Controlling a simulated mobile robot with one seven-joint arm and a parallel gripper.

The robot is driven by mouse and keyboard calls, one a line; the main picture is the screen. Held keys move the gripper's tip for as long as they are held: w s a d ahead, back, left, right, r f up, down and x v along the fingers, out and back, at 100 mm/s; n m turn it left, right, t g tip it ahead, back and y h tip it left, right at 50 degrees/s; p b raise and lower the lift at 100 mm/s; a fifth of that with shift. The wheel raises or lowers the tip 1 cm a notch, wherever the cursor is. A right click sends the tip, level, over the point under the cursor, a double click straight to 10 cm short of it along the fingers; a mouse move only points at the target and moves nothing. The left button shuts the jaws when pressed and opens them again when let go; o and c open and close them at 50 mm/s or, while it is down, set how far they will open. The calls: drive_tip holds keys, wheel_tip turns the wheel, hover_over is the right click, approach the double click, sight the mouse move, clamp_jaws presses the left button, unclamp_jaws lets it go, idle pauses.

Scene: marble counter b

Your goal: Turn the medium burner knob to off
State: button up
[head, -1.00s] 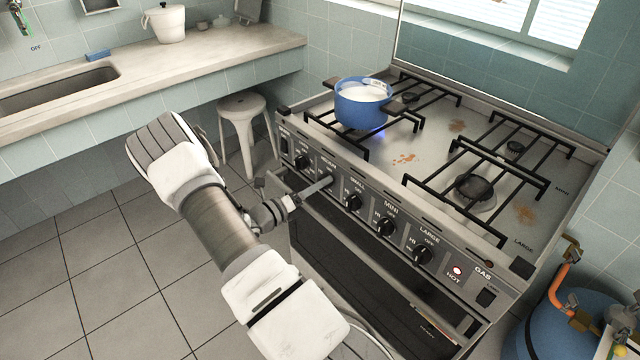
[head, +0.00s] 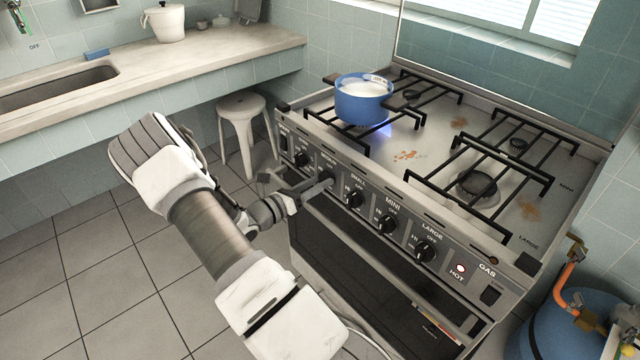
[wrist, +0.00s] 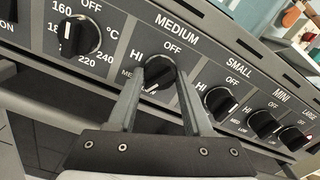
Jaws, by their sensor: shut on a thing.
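The medium burner knob (wrist: 158,72) is black and round, under the MEDIUM label on the stove's front panel. In the wrist view its white mark points down, away from the OFF print above it. My gripper (wrist: 159,80) has one finger on each side of the knob and is shut on it. In the head view my gripper (head: 318,186) reaches the panel from the left, and the knob is mostly hidden by the fingers.
The small knob (wrist: 220,103) is close to the right finger, and the temperature knob (wrist: 79,36) is left of the gripper. A stool (head: 243,112) stands left of the stove (head: 410,140). A blue gas cylinder (head: 565,325) is at the lower right.

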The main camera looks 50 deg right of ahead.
drive_tip(key=shift+m+b, duration=1.4)
drive_tip(key=shift+m, duration=1.5)
drive_tip(key=m+b, duration=0.3)
drive_tip(key=m, duration=0.2)
drive_tip(key=shift+m+b, duration=0.3)
drive_tip(key=shift+b, duration=0.1)
